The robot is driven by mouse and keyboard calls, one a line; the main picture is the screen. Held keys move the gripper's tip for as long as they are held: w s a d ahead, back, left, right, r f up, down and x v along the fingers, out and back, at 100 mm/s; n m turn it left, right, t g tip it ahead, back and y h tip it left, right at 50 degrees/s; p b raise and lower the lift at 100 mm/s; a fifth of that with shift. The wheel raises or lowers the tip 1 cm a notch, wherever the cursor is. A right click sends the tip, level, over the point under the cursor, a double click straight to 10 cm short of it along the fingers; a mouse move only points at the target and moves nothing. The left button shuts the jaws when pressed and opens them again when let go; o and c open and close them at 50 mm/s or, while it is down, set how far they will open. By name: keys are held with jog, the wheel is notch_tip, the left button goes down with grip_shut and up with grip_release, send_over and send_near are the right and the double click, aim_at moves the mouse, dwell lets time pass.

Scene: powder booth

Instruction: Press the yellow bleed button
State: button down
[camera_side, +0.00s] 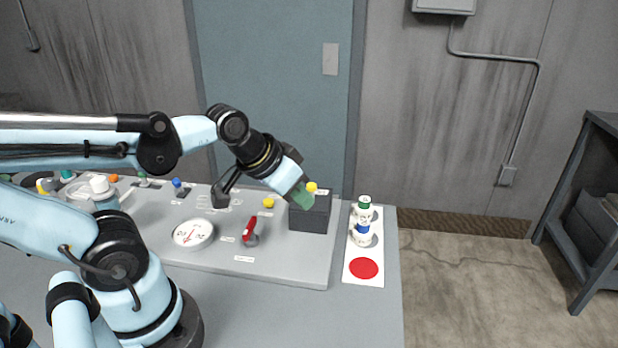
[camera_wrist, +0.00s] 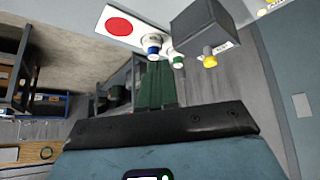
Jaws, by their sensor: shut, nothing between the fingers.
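A yellow button (camera_side: 312,187) stands on top of a dark grey box (camera_side: 310,216) at the right end of the grey panel. It also shows in the wrist view (camera_wrist: 210,61), right of my fingers. A second yellow knob (camera_side: 268,203) sits on the panel left of the box. The labels are too small to read, so I cannot tell which is named bleed. My gripper (camera_side: 302,198) is shut and empty, its green fingers just left of the button and overlapping the box in the side view. In the wrist view my gripper (camera_wrist: 159,70) is clear of the button.
A white strip (camera_side: 352,274) with a red disc (camera_side: 364,268) lies right of the panel. On it stand a green-capped bottle (camera_side: 364,205) and a blue-capped bottle (camera_side: 362,233). A red lever (camera_side: 249,230) and a round gauge (camera_side: 193,234) are on the panel, left of the box.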

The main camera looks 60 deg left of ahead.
jog(key=w+a+n, duration=0.2)
jog(key=a+n, duration=0.2)
jog(key=a, duration=0.5)
jog(key=n+t, duration=0.2)
jog(key=n, duration=0.2)
send_over(264, 201)
jog(key=shift+r, duration=0.1)
jog(key=shift+f, duration=4.4)
jog(key=shift+f, duration=0.2)
jog(key=shift+f, duration=0.25)
jog(key=shift+f, duration=0.4)
jog(key=shift+r, duration=0.85)
